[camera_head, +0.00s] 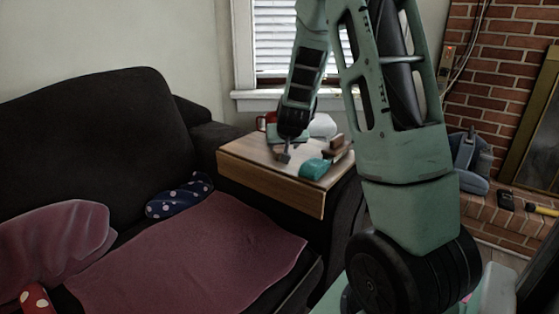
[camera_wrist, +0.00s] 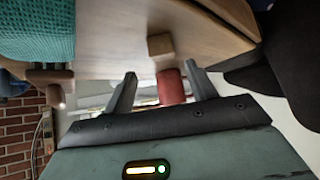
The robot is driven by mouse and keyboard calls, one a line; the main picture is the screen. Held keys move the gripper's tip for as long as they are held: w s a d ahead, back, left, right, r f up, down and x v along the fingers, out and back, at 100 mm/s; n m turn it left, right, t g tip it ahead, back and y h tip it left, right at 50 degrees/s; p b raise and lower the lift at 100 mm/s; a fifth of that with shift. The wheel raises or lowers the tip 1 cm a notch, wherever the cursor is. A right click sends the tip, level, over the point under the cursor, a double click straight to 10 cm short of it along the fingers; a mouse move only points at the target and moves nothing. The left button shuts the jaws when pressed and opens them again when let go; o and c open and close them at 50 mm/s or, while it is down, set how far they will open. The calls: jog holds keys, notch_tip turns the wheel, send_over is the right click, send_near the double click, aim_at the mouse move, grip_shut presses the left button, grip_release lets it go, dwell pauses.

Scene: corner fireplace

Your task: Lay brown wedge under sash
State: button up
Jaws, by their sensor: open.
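My gripper (camera_head: 283,151) is open and low over the wooden table; its two fingers also show in the wrist view (camera_wrist: 160,72). In the wrist view a small tan-brown block (camera_wrist: 161,46) lies on the tabletop just beyond the fingertips, in line with the gap and not gripped. A darker brown wooden piece (camera_head: 337,143) is at the table's right side, and it also shows in the wrist view (camera_wrist: 51,84). I cannot tell surely which is the wedge. A teal woven cloth (camera_head: 316,168) lies right of my gripper. The window sash (camera_head: 278,50) is behind the table, partly hidden by my arm.
The wooden table (camera_head: 250,160) stands by the dark sofa (camera_head: 95,120). A red object (camera_wrist: 171,88) shows between the fingers in the wrist view. A white item (camera_head: 323,126) stands at the table's back. The front left tabletop is clear. A brick fireplace (camera_head: 500,75) is right.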

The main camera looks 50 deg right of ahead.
aim_at(280, 151)
jog(key=shift+w+b+x, duration=0.25)
jog(key=shift+b+x, duration=0.8)
jog(key=shift+x, duration=1.7)
jog(key=shift+a+r, duration=0.1)
jog(key=shift+a, duration=0.05)
jog(key=c, duration=1.1)
